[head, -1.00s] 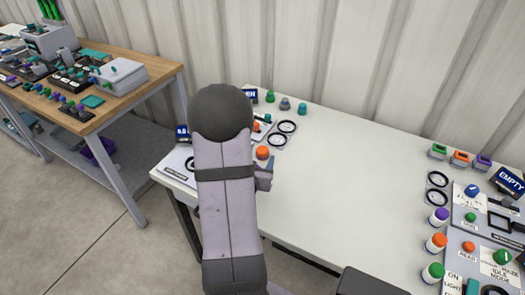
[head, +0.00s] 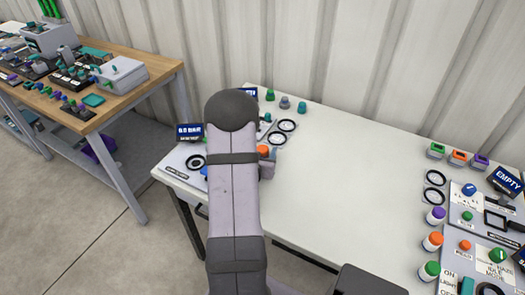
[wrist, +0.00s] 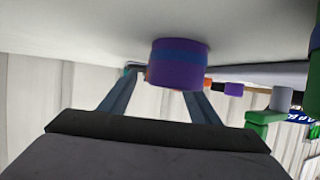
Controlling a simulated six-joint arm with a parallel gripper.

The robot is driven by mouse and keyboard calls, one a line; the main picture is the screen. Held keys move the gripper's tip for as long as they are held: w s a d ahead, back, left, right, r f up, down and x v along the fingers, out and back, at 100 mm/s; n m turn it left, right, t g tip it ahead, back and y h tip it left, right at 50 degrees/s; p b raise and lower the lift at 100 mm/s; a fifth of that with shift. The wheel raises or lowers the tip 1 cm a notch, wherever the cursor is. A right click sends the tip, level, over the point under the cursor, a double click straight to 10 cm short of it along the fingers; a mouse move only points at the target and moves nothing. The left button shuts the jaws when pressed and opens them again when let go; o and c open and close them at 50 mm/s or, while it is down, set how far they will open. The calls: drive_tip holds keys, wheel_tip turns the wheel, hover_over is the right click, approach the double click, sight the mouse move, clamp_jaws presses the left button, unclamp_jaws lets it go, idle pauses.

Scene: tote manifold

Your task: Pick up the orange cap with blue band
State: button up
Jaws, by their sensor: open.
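In the head view an orange cap (head: 264,151) shows just right of my arm, partly hidden. Another orange cap on a white body (head: 432,241) stands at the right end of the table. I cannot make out a blue band on either. In the wrist view a purple cap with a blue band (wrist: 178,66) looms close, overlapping the finger ends; I cannot tell whether it lies between them. A small orange patch (wrist: 207,83) shows behind it. My gripper (wrist: 162,76) is open, its two fingers apart; in the head view my arm hides it.
Black rings (head: 285,126) and several small caps (head: 285,103) stand at the table's back left. Panels with buttons and a dark display (head: 508,180) fill the right end. The middle of the white table (head: 345,175) is clear. A corrugated wall stands behind.

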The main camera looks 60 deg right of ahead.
drive_tip(key=shift+c, duration=0.6)
drive_tip(key=c, duration=1)
drive_tip(key=shift+c, duration=0.2)
drive_tip(key=shift+r, duration=0.1)
drive_tip(key=shift+r, duration=4.9)
drive_tip(key=w+a+p, duration=0.5)
drive_tip(key=w+a, duration=1)
drive_tip(key=w, duration=0.2)
drive_tip(key=shift+w+a+f, duration=0.15)
drive_tip(key=shift+w+f, duration=0.05)
drive_tip(key=shift+w, duration=0.1)
